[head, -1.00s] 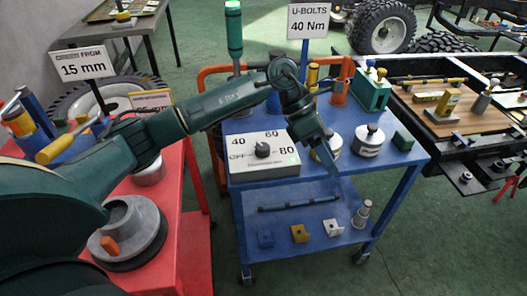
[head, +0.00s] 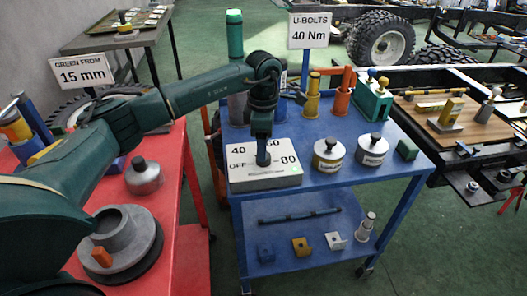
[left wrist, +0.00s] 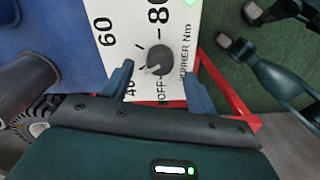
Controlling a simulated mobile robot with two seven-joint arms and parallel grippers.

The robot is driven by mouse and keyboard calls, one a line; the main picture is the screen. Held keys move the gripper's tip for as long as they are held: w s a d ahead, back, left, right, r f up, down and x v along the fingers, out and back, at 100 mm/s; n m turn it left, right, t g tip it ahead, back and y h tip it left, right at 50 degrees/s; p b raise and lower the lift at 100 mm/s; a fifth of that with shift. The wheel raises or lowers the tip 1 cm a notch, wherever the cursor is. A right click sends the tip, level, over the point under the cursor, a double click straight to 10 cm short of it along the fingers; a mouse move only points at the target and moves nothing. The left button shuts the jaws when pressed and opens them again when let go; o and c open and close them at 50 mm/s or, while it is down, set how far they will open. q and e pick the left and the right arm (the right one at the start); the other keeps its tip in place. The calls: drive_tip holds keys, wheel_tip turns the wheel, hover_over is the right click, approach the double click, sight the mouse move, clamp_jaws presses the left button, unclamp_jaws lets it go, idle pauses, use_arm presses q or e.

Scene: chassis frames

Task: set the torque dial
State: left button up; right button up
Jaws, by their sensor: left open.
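The torque box (head: 264,178) is a white panel on the blue cart's top, marked OFF, 40, 60 and 80, with a small green light. Its dark round torque dial (left wrist: 158,60) shows in the left wrist view; in the head view my gripper hides it. The dial's pointer direction is hard to read. My left gripper (head: 263,157) points down over the panel. In the left wrist view its two blue fingers (left wrist: 160,80) are open, spread to either side of the dial, with nothing between them. Whether they are at the dial's height is unclear.
A sign reading U-BOLTS 40 Nm (head: 309,31) stands behind the blue cart (head: 345,195). Two lidded tins, the nearer-left one (head: 329,154), stand right of the panel. Tall cylinders stand behind it. A red table (head: 180,190) is at left.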

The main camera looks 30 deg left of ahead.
use_arm(q)
drive_tip(key=shift+f, duration=1.7)
drive_tip(key=c, duration=1)
